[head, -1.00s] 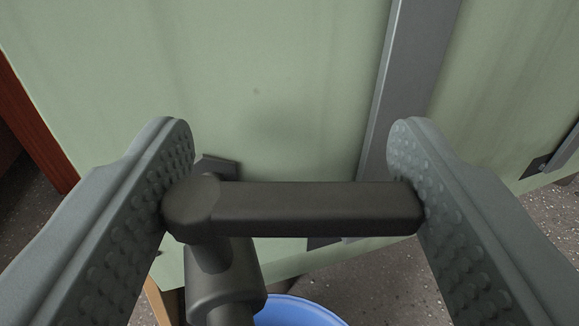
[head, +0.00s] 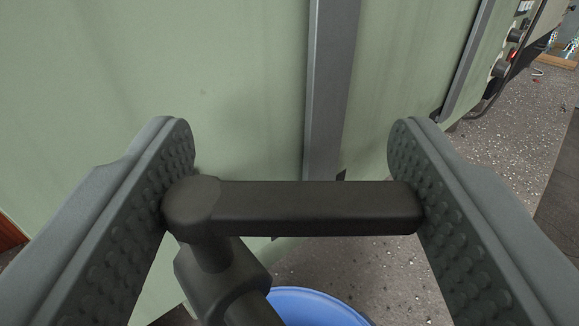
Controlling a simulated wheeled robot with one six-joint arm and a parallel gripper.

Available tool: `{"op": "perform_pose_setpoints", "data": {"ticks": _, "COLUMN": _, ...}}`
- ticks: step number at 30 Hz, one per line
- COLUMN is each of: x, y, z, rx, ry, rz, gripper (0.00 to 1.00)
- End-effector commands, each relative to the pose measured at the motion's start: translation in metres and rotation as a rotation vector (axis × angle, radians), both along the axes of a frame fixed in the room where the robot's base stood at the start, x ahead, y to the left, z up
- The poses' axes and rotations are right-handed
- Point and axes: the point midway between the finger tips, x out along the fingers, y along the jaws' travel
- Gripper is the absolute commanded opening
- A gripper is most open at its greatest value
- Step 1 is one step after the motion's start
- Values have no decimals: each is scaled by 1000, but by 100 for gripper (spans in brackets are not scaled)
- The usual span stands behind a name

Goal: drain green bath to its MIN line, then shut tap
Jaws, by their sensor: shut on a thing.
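My gripper (head: 293,195) is shut on the dark lever handle of the tap (head: 320,208), with one finger pad against each end of the lever. The lever lies level across the picture. The tap's dark body (head: 225,275) runs down and to the right below the lever's left end. Behind it stands a pale green panelled wall (head: 150,90) with a grey upright strip (head: 332,80), which looks like the side of the green bath. The MIN line and the liquid level are not in view. No stream shows at the tap; its outlet is out of sight.
A blue round container (head: 315,305) stands below the tap, only its rim and part of its inside showing. Speckled grey floor (head: 500,170) is open at the right. Knobs and a red part (head: 512,55) sit at the upper right. A red-brown edge (head: 8,255) shows at far left.

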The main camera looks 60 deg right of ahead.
Motion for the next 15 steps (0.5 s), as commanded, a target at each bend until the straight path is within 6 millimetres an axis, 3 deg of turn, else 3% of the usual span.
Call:
{"op": "perform_pose_setpoints", "data": {"ticks": 10, "x": 0, "y": 0, "z": 2, "rx": -1, "ry": -3, "rz": -3, "gripper": 38}}
{"op": "perform_pose_setpoints", "data": {"ticks": 11, "x": 0, "y": 0, "z": 2, "rx": -1, "ry": -3, "rz": -3, "gripper": 63}}
{"op": "perform_pose_setpoints", "data": {"ticks": 14, "x": 0, "y": 0, "z": 2, "rx": -1, "ry": -3, "rz": -3, "gripper": 82}}
{"op": "perform_pose_setpoints", "data": {"ticks": 15, "x": 0, "y": 0, "z": 2, "rx": -1, "ry": -3, "rz": -3, "gripper": 82}}
